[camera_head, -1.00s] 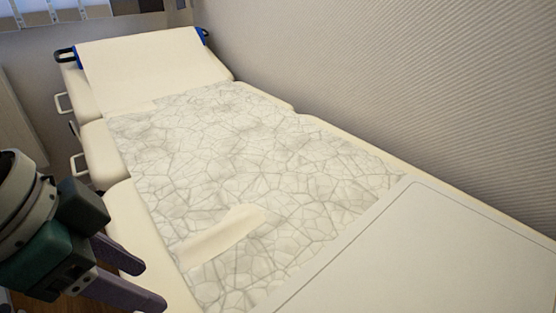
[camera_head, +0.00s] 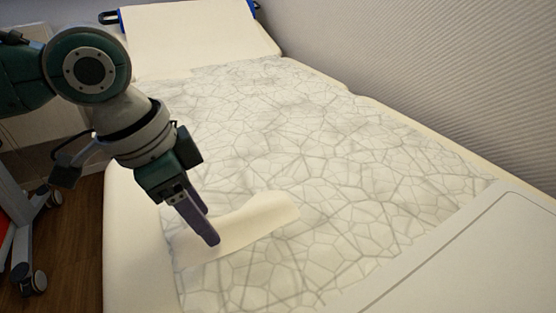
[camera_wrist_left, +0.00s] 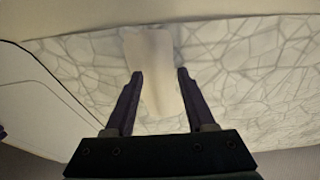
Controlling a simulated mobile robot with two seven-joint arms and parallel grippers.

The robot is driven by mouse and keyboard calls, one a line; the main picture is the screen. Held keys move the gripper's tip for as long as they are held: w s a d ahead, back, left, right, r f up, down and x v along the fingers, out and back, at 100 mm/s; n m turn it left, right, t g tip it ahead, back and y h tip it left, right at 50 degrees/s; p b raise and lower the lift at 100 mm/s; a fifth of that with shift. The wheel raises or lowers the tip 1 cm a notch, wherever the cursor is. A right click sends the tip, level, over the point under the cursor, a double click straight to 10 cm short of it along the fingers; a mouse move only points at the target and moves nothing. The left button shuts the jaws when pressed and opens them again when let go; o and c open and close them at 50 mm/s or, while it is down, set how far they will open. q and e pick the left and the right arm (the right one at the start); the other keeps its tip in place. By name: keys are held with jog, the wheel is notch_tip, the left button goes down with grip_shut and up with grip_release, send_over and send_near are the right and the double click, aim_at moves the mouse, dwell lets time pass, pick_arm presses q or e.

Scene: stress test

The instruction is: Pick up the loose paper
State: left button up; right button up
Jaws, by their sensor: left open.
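The loose paper (camera_head: 262,216) is a cream, slightly curled strip lying on the crackle-patterned sheet of the couch. My left gripper (camera_head: 212,226) is over the paper's left part in the head view, fingers pointing down. In the left wrist view the paper (camera_wrist_left: 152,60) runs between the two open fingers (camera_wrist_left: 158,76), with nothing gripped. I cannot tell whether the fingertips touch the paper. The paper's left end is partly hidden behind the fingers in the head view. My right gripper is not in view.
The patterned sheet (camera_head: 340,165) covers the padded couch (camera_head: 130,230). A flat white panel (camera_head: 470,260) lies at the right front. A ribbed wall (camera_head: 450,70) borders the right side. A wheeled stand (camera_head: 22,235) is on the wooden floor at left.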

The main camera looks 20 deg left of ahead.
pick_arm(q)
jog(key=shift+w+d+f, duration=0.1)
jog(key=shift+w+f, duration=0.1)
jog(key=shift+f, duration=0.35)
grip_shut()
dwell(0.4)
